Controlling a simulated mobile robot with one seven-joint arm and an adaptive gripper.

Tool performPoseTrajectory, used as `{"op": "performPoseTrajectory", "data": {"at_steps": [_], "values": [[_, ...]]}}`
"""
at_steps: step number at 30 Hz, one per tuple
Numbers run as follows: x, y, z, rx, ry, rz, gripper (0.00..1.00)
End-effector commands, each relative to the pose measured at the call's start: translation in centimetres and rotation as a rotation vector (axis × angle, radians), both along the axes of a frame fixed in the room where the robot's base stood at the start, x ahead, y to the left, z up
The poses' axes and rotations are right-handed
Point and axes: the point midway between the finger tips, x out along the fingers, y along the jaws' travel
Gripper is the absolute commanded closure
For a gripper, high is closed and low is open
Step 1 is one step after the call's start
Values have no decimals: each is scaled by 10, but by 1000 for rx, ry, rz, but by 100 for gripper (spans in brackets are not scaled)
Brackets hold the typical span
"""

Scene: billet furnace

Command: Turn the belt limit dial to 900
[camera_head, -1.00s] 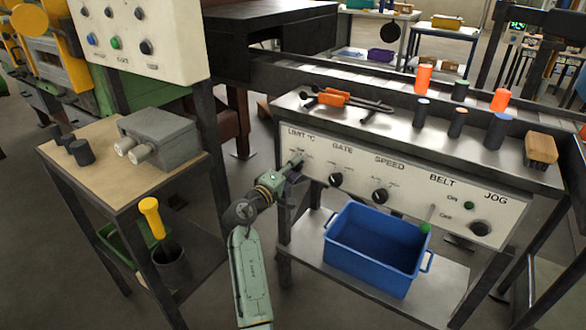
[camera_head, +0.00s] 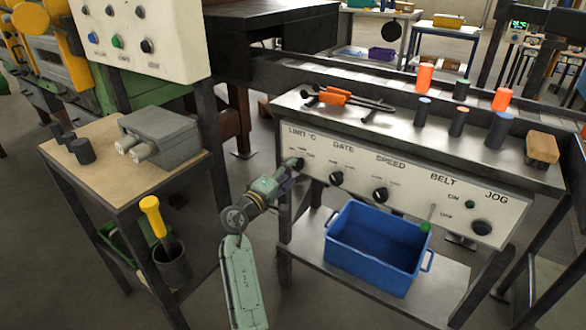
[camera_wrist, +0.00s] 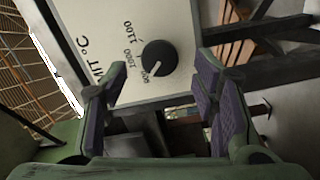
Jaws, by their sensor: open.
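The limit dial, a round black knob (camera_head: 297,164), is at the left end of the white control panel (camera_head: 428,199), under the LIMIT °C label. In the wrist view the dial (camera_wrist: 159,58) has 900, 1000 and 1100 printed beside it. A faint pale mark on its face seems to lie toward the 900 side, but I cannot read it surely. My gripper (camera_head: 290,176) is open in front of the dial. In the wrist view its purple-padded fingers stand on either side of the dial, apart from it, with nothing between them.
Gate (camera_head: 336,178) and speed (camera_head: 380,195) knobs sit to the right on the same panel. A blue bin (camera_head: 368,245) stands on the shelf below. A wooden-topped stand (camera_head: 100,165) is at left.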

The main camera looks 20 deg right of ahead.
Motion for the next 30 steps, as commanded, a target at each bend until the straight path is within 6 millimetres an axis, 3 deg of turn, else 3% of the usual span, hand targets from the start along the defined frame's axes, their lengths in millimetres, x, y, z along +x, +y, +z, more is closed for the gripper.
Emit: {"op": "performPoseTrajectory", "data": {"at_steps": [6,12,30], "values": [[-30,39,-1,1,1,2,46],[-47,61,0,0,1,2,46],[-53,67,0,0,0,-1,46]]}}
